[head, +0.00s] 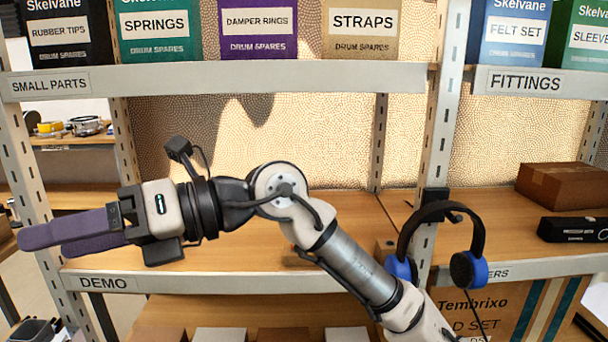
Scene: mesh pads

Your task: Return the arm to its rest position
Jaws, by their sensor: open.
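My gripper (45,243) is at the left of the head view, at the end of my arm. Its two long purple fingers point left, past the left upright of the shelving. The fingers overlap from this side, with a small gap between them, and nothing shows held in them. My arm reaches up from the lower right, bends at its joint near the middle, and runs left in front of the shelf labelled DEMO (170,284). Part of that shelf's board is hidden behind my arm.
Blue and black headphones (478,270) hang on the right-hand upright (440,130). The upper shelf (250,79) holds labelled boxes. A brown carton (565,185) and a black case (573,229) stand at the right. The visible DEMO board looks mostly clear.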

